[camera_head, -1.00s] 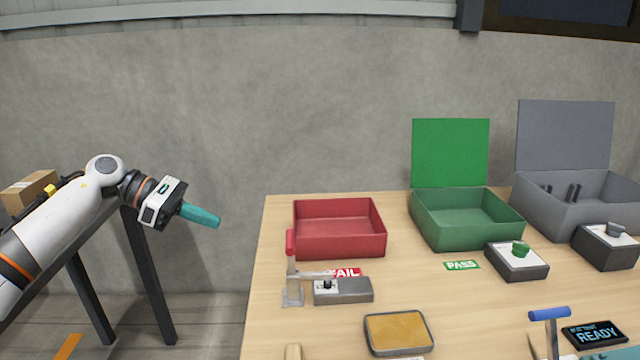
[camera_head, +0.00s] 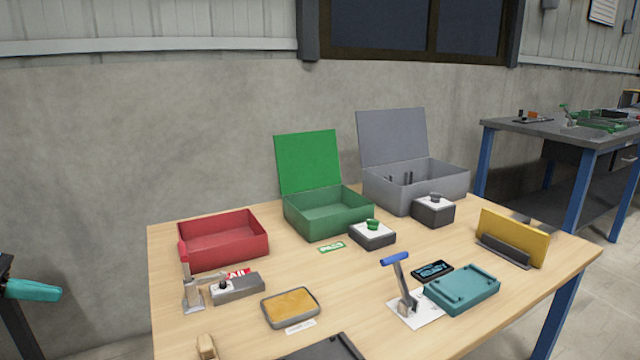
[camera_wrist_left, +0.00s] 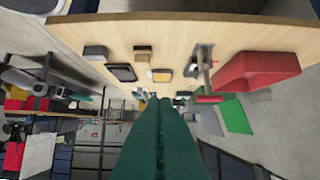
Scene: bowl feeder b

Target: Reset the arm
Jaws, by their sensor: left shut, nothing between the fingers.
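My left gripper (camera_head: 34,290) is at the far left edge of the head view, to the left of the table and apart from everything on it. Its teal fingers are shut with nothing between them. In the left wrist view the fingers (camera_wrist_left: 160,130) show closed together in the lower middle, pointing toward the table items. Most of the left arm is outside the head view. My right gripper is not in view.
The wooden table (camera_head: 210,340) holds a red bin (camera_head: 225,250), open-lidded green (camera_head: 330,220) and grey (camera_head: 420,195) boxes, a blue-handled lever (camera_head: 400,280), a teal fixture (camera_head: 462,298) and a yellow panel (camera_head: 512,236). Another bench (camera_head: 540,130) stands at the right. Space left of the table is free.

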